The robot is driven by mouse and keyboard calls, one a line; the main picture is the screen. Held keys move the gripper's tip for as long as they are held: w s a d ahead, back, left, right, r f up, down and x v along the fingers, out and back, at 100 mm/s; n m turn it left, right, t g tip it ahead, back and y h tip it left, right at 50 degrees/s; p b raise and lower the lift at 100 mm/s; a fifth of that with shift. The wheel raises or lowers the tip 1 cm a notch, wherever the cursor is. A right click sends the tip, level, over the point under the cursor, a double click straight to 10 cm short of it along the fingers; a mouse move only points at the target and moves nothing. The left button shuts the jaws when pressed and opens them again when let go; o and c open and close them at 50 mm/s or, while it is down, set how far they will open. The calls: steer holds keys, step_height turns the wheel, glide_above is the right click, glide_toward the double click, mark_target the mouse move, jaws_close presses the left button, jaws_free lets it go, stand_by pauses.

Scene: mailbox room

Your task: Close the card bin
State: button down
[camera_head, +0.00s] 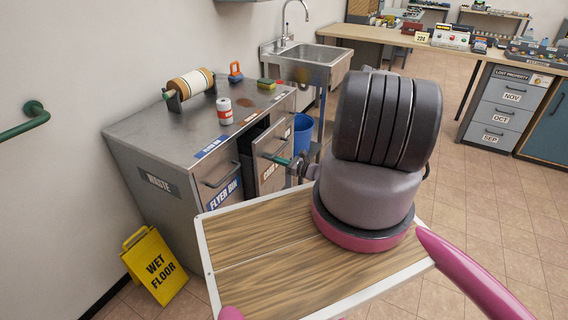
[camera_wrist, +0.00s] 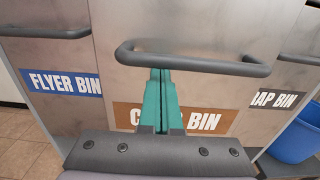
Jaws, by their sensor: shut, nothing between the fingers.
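The card bin (camera_head: 268,176) is a grey metal front with a brown label, in the cabinet between the flyer bin and the sink. It stands out from the cabinet, with a dark opening showing behind its top edge. In the wrist view the card bin front (camera_wrist: 205,88) fills the middle, with its dark bar handle (camera_wrist: 200,62) across it. My gripper (camera_wrist: 160,76) has teal fingers that are together and empty. Their tips are at the handle's lower side, in front of the bin face; I cannot tell if they touch. My gripper also shows in the head view (camera_head: 283,161), partly hidden by my arm.
The flyer bin (camera_head: 224,190) is left of the card bin, and a blue bucket (camera_head: 303,134) is to its right. A can (camera_head: 224,110) and roll stand on the cabinet top. A yellow wet-floor sign (camera_head: 154,265) stands at lower left. Open tiled floor lies right.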

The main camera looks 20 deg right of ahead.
steer(key=x, duration=0.9)
steer(key=shift+w+a+r, duration=0.1)
steer(key=shift+a+r, duration=0.1)
steer(key=shift+d, duration=0.1)
